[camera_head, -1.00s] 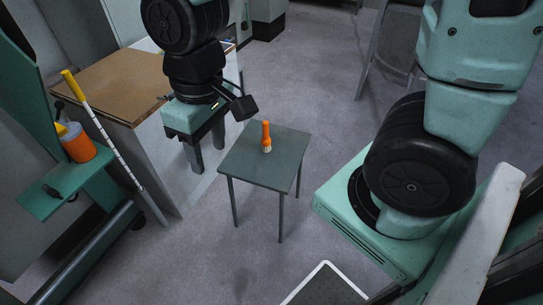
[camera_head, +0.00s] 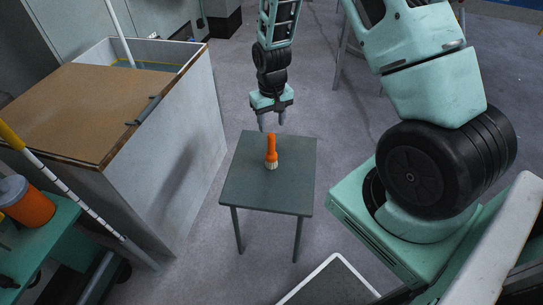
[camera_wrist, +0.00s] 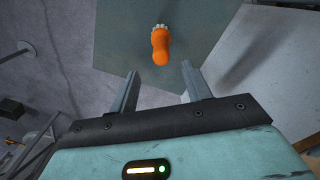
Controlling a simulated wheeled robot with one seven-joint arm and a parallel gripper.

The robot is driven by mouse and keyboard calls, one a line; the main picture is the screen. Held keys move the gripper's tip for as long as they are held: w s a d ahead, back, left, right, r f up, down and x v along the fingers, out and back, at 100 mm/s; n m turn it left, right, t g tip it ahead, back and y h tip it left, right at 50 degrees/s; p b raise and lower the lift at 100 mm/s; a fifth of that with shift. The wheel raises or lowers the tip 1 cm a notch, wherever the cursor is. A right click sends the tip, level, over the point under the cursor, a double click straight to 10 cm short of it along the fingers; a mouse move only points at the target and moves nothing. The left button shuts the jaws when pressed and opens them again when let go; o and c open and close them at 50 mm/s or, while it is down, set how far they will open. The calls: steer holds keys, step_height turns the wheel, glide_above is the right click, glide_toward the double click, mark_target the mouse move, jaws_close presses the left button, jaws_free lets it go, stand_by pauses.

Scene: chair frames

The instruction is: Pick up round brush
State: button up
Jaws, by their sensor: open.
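The round brush (camera_head: 271,149) has an orange handle and pale bristles. It is on the small dark grey-green table (camera_head: 244,190), with its bristles toward the bottom of the head view. In the wrist view the brush (camera_wrist: 160,45) lies beyond my fingertips, roughly centred between them, with the handle end nearer me. My gripper (camera_head: 271,123) hangs at the table's far edge, just past the handle end. Its two fingers are apart and empty, and they also show in the wrist view (camera_wrist: 159,84). I cannot tell its exact height above the table.
A white cabinet (camera_head: 174,150) with a brown wooden top stands left of the table. A green shelf (camera_head: 50,240) with an orange container (camera_head: 27,203) and a striped pole (camera_head: 75,199) is at the left. The tabletop around the brush is bare.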

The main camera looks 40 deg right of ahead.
mark_target(271, 142)
step_height(271, 142, down, 9)
steer(key=shift+s+a, duration=0.1)
steer(key=shift+a, duration=0.05)
stand_by(0.4)
jaws_close()
